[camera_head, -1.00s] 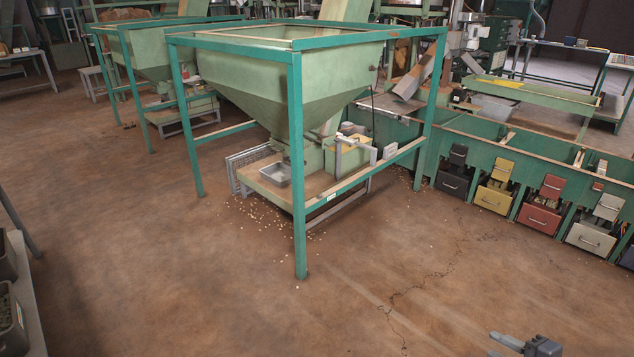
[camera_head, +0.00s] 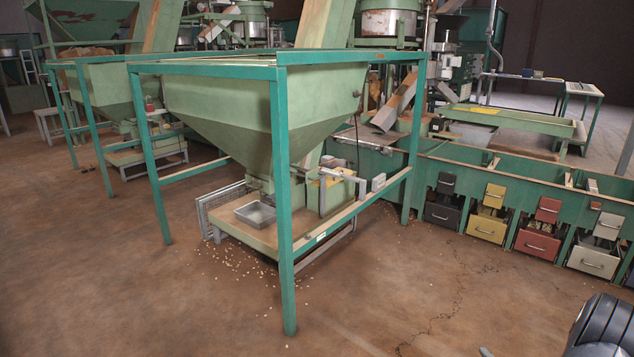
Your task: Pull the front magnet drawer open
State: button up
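No drawer is marked as the magnet drawer, and I cannot tell which one it is. Under the front green hopper (camera_head: 260,115), a grey bar with a block (camera_head: 378,182) sticks out to the right beside the outlet. Along the green bench at right are a black drawer (camera_head: 441,216), a yellow drawer (camera_head: 486,229), a red drawer (camera_head: 537,244) and a pale grey drawer (camera_head: 593,261), each with a handle. A dark rounded part of my arm fills the bottom right corner. Only a small grey tip, perhaps my gripper (camera_head: 487,352), shows at the bottom edge, far from the hopper and drawers. Its opening is hidden.
The hopper's teal frame has a front leg (camera_head: 284,240) and a low right rail (camera_head: 350,215). A metal pan (camera_head: 256,213) sits on the low platform (camera_head: 262,236). Spilled nuts lie around it.

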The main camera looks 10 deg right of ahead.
aim_at(259, 184)
jog(key=i+j+u, duration=0.45)
jog(key=i+u, duration=0.95)
jog(key=i+l+z, duration=0.1)
jog(key=i+z, duration=0.15)
jog(key=i, duration=0.3)
jog(key=i+z, duration=0.25)
jog(key=i, duration=0.25)
jog(key=i+j+z, duration=0.2)
jog(key=i, duration=0.35)
jog(key=i+j+z, duration=0.1)
jog(key=i+z, duration=0.15)
jog(key=i, duration=0.3)
jog(key=i+j+z, duration=0.1)
jog(key=i+z, duration=0.25)
